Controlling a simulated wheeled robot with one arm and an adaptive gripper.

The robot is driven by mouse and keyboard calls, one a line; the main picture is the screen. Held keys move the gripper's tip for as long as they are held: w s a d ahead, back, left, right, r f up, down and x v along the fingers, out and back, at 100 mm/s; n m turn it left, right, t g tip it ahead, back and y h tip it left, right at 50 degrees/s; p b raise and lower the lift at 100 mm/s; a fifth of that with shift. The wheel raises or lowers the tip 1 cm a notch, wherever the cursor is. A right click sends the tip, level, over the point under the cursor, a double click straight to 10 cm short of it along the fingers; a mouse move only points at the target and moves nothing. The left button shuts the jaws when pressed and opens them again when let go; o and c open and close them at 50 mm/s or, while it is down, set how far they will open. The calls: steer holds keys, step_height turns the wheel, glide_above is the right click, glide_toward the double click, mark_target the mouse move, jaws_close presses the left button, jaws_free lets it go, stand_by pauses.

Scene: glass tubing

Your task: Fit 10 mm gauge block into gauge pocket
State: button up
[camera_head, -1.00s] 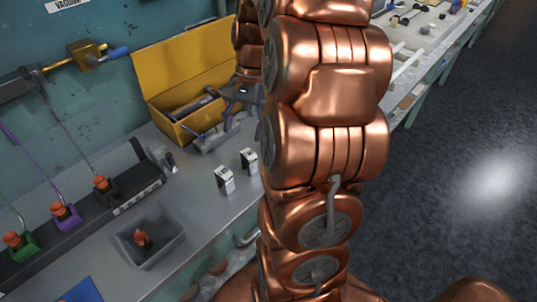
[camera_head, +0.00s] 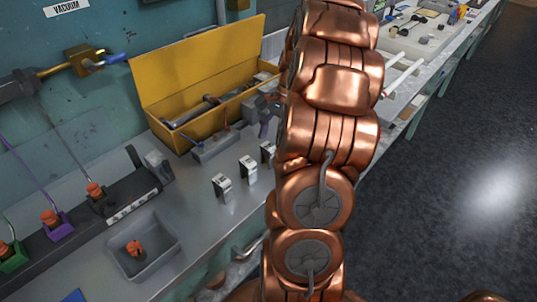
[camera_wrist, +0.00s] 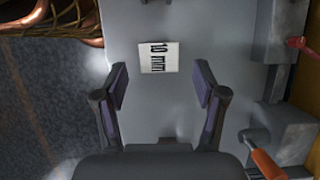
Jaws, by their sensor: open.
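The 10 mm gauge block (camera_wrist: 159,57) shows in the wrist view as a pale square face printed "10 mm". It lies ahead of my gripper (camera_wrist: 161,85), between the lines of its two fingers and apart from them. The fingers stand wide apart and nothing is held. In the head view my gripper (camera_head: 267,118) is partly hidden behind my arm, above the bench by the yellow box. Small metal blocks stand in a row there, at left (camera_head: 222,187), middle (camera_head: 248,169) and right (camera_head: 267,152). I cannot make out the gauge pocket.
A yellow open box (camera_head: 200,75) stands at the back with a grey clamp fixture (camera_head: 215,148) before it. The fixture's handles also show at the right of the wrist view (camera_wrist: 265,163). A grey tray (camera_head: 165,262) holds an orange-topped part. The bench between tray and blocks is clear.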

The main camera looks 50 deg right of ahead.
mark_target(265, 164)
steer(key=shift+p+x, duration=0.8)
steer(key=shift+x, duration=1.75)
steer(key=shift+a+r, duration=0.1)
steer(key=c, duration=1.3)
